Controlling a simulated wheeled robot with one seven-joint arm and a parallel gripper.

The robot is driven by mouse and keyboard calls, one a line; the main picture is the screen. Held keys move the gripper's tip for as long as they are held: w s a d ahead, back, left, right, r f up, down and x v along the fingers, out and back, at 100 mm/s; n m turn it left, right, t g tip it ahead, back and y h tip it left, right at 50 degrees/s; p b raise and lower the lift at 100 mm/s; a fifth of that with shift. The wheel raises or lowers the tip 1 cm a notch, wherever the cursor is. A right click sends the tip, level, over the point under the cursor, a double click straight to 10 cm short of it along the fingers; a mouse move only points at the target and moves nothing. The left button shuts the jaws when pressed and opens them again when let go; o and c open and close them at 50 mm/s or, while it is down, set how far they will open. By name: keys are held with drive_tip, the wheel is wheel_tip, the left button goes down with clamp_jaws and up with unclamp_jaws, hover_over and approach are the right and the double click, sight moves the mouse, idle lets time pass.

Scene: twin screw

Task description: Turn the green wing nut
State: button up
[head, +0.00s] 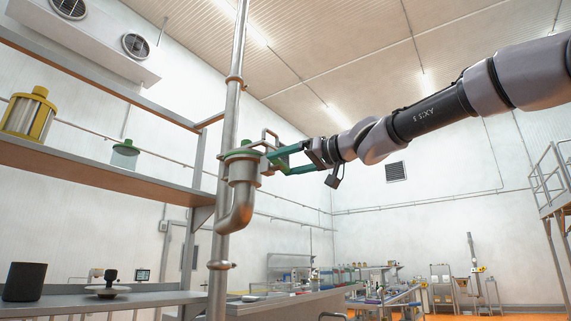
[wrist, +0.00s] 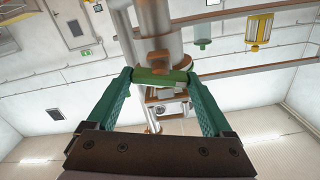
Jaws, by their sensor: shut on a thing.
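The green wing nut (wrist: 160,77) shows in the wrist view as a green bar across the gap between my fingertips, against a metal pipe fitting (wrist: 158,45). In the head view a green part (head: 281,162) of it shows between the fingers, partly hidden by them. The fitting (head: 242,171) stands on the upright pipe and has a downturned elbow. My gripper (head: 276,161) reaches in from the right with its teal fingers on either side of the nut. It is shut on the nut, with one fingertip at each end.
An upright pipe (head: 230,95) runs past the fitting. Shelves (head: 100,165) stand at left, holding a yellow-framed canister (head: 28,113) and a green-lidded jar (head: 125,155). A bench (head: 290,303) lies below. The air right of the pipe, below my arm, is clear.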

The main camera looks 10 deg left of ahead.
drive_tip(key=m, duration=0.6)
drive_tip(key=shift+w, duration=0.1)
drive_tip(key=m, duration=0.6)
drive_tip(key=shift+f+m, duration=0.1)
drive_tip(key=shift+m, duration=0.3)
drive_tip(key=m, duration=1.1)
drive_tip(key=shift+f+m, duration=0.1)
drive_tip(key=shift+m, duration=0.2)
drive_tip(key=o, duration=1.1)
drive_tip(key=shift+o, duration=0.2)
drive_tip(key=v, duration=1.1)
drive_tip(key=shift+a, duration=0.1)
